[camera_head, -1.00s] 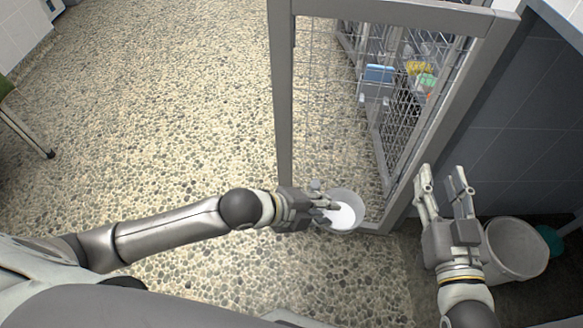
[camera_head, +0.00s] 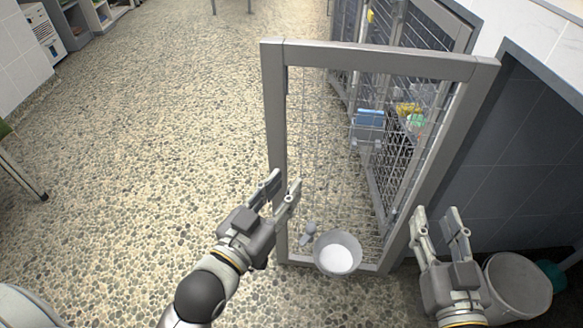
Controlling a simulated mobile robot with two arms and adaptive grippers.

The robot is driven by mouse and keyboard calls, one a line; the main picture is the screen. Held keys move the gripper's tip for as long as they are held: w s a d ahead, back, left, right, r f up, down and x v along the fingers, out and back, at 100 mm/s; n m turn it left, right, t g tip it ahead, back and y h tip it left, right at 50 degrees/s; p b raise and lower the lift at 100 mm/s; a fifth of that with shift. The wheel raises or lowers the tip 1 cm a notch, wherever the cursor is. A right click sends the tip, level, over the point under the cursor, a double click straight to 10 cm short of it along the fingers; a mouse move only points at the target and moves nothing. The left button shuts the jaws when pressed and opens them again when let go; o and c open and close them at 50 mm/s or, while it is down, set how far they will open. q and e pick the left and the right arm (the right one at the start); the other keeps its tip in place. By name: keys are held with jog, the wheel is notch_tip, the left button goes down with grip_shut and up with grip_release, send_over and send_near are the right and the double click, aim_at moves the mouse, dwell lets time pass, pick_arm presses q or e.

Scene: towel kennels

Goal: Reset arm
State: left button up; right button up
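My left gripper (camera_head: 282,190) is open and empty, in front of the lower left part of the wire-mesh kennel door. My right gripper (camera_head: 438,217) is open and empty, near the right post of the door frame. A white bowl (camera_head: 338,252) stands at the foot of the door, to the right of and below my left gripper and apart from it. A small grey object (camera_head: 309,231) shows beside the bowl.
The grey-framed mesh door (camera_head: 273,120) stands open into the room. A grey-white bucket (camera_head: 518,284) and a teal object (camera_head: 551,273) are at the lower right. Blue and colourful items lie behind the mesh. The pebbled floor (camera_head: 140,150) on the left is clear.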

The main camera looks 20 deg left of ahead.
jog(key=shift+f, duration=0.1)
